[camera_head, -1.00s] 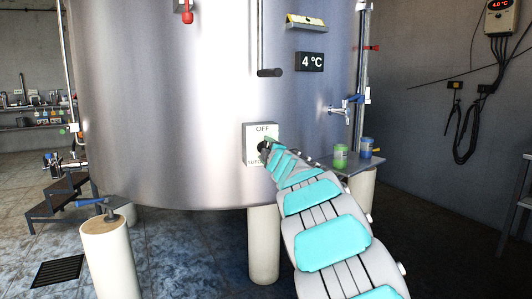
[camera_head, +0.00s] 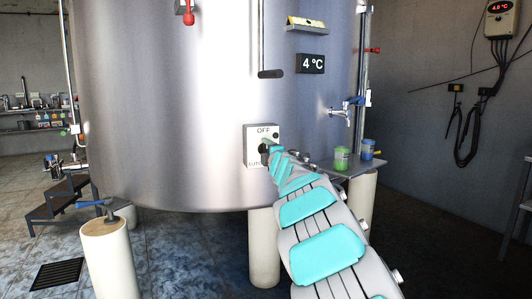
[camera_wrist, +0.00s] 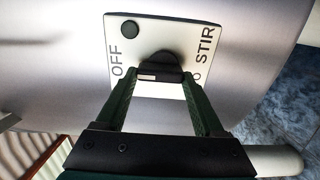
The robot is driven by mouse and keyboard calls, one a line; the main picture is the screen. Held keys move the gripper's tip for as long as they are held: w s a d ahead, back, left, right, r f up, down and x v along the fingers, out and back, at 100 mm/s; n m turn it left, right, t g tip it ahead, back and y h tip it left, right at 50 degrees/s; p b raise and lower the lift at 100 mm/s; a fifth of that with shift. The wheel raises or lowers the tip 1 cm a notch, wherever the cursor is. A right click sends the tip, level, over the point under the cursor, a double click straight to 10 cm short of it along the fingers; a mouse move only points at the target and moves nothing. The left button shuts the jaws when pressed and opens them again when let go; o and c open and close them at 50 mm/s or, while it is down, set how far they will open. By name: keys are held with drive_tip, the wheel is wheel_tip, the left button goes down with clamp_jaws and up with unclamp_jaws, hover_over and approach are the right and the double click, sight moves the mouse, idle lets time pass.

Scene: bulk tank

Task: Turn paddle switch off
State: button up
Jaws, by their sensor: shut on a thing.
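In the wrist view the plate (camera_wrist: 180,30) reads OFF on the left and STIR on the right, with a round black button near OFF. The black paddle switch (camera_wrist: 163,62) stands out from the plate's middle. My gripper (camera_wrist: 160,76) has its two dark green fingers on either side of the paddle and is shut on it. In the head view my gripper (camera_head: 268,150) hides part of the plate's lower right.
The tank (camera_head: 170,110) fills the middle. Steps (camera_head: 55,200) stand at left; a white pillar (camera_head: 108,255) is in front.

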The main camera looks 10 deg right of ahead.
drive_tip(key=o, duration=1.4)
drive_tip(key=s, duration=0.5)
drive_tip(key=s+d+b, duration=0.1)
drive_tip(key=s, duration=0.1)
drive_tip(key=shift+s, duration=0.35)
